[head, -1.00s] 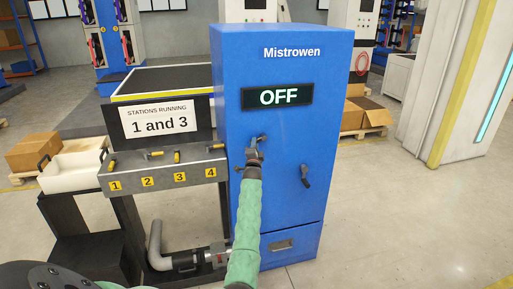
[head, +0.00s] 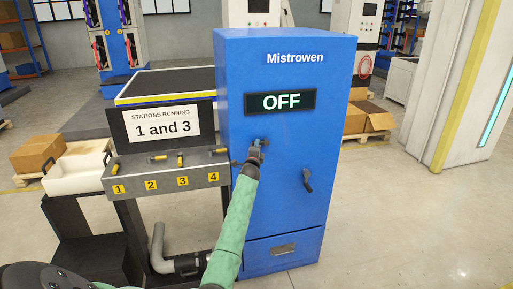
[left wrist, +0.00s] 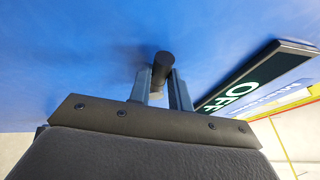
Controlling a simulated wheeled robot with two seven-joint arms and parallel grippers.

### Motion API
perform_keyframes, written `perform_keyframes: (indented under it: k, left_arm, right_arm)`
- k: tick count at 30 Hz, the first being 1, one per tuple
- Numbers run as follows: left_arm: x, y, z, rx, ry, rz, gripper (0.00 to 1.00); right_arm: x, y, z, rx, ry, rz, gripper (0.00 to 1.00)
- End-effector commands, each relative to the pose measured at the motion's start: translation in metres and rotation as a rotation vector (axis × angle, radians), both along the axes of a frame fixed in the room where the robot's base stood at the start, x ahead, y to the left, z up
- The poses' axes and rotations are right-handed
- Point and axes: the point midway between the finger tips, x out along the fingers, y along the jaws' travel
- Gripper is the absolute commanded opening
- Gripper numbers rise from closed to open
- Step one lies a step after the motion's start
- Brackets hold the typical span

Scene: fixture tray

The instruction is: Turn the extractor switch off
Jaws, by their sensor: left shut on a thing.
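The blue extractor cabinet (head: 232,100), marked Mistrowen, stands in the middle of the head view. Its display (head: 280,101) reads OFF; the display also shows in the left wrist view (left wrist: 236,92). My left gripper (head: 257,144) is at the cabinet's front below the display and mostly covers the switch there. In the left wrist view its two fingers are shut on the dark switch knob (left wrist: 163,66), which stands out from the blue face. My right gripper is not in view.
A dark handle (head: 307,181) sits lower right on the cabinet front. To the left is a bench (head: 134,186) with several yellow-ended levers and a sign (head: 162,127) reading stations 1 and 3 running. A grey pipe (head: 157,244) runs below. Floor to the right is clear.

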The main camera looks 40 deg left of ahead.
Motion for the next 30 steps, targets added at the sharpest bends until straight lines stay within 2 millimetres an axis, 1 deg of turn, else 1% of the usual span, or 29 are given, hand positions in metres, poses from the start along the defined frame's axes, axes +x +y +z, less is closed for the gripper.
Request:
perform_keyframes:
  k: [5,6,8,9,17,20,23,26,30]
  left_arm:
    - [0.001,-0.001,0.001,0.001,-0.001,-0.002,0.00]
    - [0.001,-0.001,0.001,0.001,-0.001,-0.002,0.27]
    - [0.001,-0.001,0.001,0.001,-0.001,-0.002,0.39]
    - [0.001,-0.001,0.001,0.001,-0.002,-0.001,0.41]
    - [0.000,-0.001,0.000,0.001,-0.001,-0.001,0.41]
    - [-0.004,-0.002,-0.003,0.001,0.000,-0.001,0.41]
    - [-0.012,-0.007,-0.006,0.002,0.000,-0.001,0.41]
    - [-0.024,-0.013,-0.009,0.003,-0.001,-0.002,0.41]
    - [-0.041,-0.022,-0.012,0.002,-0.001,-0.002,0.41]
  right_arm:
    - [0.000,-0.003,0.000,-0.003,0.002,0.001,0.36]
    - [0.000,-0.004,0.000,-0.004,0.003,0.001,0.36]
    - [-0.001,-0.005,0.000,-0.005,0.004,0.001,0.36]
    - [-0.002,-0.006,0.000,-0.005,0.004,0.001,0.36]
    - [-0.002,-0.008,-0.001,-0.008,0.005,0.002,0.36]
    - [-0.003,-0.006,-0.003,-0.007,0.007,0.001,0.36]
    - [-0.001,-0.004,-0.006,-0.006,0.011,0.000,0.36]
    - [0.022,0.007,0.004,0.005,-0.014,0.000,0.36]
    - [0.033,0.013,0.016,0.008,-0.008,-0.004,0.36]
